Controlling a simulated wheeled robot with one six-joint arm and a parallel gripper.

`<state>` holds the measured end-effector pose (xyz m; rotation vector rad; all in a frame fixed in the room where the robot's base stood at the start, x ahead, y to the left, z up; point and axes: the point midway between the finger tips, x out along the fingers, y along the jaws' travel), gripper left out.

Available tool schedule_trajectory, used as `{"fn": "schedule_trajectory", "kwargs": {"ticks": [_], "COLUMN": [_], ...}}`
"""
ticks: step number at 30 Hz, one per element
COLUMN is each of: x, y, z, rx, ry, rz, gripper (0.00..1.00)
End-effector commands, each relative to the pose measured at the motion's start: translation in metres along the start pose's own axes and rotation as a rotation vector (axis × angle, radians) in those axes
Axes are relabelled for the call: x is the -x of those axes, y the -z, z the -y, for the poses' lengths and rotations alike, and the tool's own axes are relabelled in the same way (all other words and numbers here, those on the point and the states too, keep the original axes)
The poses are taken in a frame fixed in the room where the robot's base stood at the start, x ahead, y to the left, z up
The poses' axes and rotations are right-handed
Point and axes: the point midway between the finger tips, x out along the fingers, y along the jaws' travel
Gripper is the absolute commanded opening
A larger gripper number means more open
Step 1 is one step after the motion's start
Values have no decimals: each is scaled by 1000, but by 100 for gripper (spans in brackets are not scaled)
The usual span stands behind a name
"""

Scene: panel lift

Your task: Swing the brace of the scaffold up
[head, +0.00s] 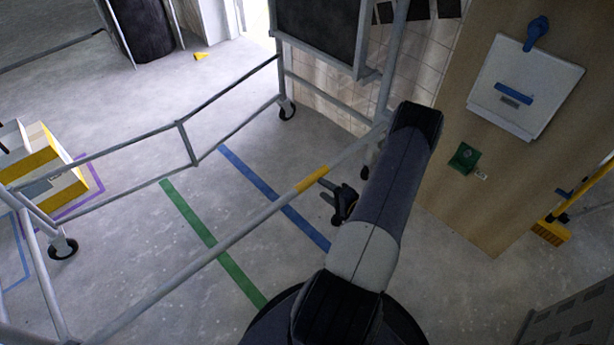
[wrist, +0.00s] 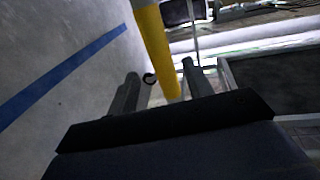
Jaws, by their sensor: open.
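The scaffold's brace (head: 235,236) is a long grey bar running from the lower left up to the right-hand post, with a yellow sleeve (head: 311,179) on it. The scaffold (head: 278,62) is a grey tube frame on black casters. My gripper (head: 322,190) is open beside the yellow sleeve in the head view. In the wrist view the yellow sleeve (wrist: 155,45) shows between the two fingers of my gripper (wrist: 160,72). The fingers do not look closed on it. How deep it sits between them I cannot tell.
A wooden panel (head: 470,215) with a white box (head: 525,87) and a blue handle (head: 537,33) stands to the right. A yellow broom (head: 552,232) is beyond it. Yellow and white boxes (head: 50,165) stand at the left. Floor with green (head: 212,243) and blue lines lies open under the scaffold.

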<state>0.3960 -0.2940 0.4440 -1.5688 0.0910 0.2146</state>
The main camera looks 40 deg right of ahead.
Motion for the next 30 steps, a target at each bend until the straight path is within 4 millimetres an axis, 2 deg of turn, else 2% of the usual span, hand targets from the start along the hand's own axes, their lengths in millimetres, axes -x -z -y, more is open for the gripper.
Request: {"fn": "schedule_trajectory", "kwargs": {"ticks": [9,15,20,28,30], "x": [-58,-85,-93,-94,-94], "y": [-1,-1,-1,0,0], "z": [-1,-1,0,0,0], "rx": [6,5,3,3,3], "ry": [-1,-2,-1,-2,-2], "rz": [4,1,1,-1,-1], "gripper": [48,48,48,48,43]}}
